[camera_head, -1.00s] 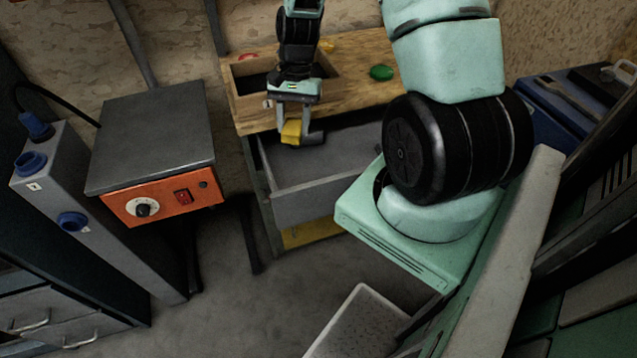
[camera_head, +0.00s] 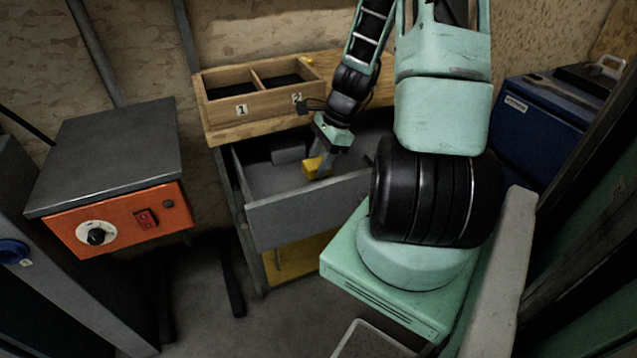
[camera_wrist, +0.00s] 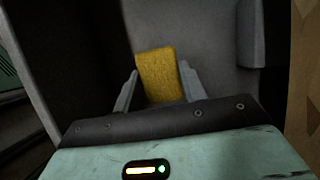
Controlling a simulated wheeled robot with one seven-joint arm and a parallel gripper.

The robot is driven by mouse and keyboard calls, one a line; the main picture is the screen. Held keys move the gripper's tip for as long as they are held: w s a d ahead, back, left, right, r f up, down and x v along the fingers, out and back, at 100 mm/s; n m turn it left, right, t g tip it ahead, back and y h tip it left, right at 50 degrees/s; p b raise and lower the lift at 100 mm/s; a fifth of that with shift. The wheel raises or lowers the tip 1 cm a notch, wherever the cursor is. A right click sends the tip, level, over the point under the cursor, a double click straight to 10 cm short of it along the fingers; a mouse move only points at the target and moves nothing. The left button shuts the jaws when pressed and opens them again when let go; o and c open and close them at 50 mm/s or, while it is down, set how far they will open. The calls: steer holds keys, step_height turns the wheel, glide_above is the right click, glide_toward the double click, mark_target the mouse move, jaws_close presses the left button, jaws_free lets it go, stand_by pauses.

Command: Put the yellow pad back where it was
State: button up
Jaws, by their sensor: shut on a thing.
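The yellow pad (camera_head: 316,167) is a small block held between the fingers of my gripper (camera_head: 325,165). In the wrist view the yellow pad (camera_wrist: 160,74) stands out between the two grey fingers of my gripper (camera_wrist: 160,85), which is shut on it. In the head view my gripper and the pad are at the open grey drawer (camera_head: 300,215), over or inside its right part. I cannot tell whether the pad touches the drawer floor.
A grey block (camera_head: 288,150) is at the back of the drawer. A wooden box (camera_head: 225,113) with two compartments, numbered 1 and 2, stands on the bench above. An orange-fronted unit (camera_head: 120,222) is at the left. A blue case (camera_head: 540,125) is at the right.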

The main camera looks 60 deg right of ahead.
steer(key=shift+f+b, duration=0.35)
steer(key=shift+f, duration=2.35)
steer(key=shift+f, duration=0.2)
steer(key=o, duration=0.9)
steer(key=shift+r, duration=0.15)
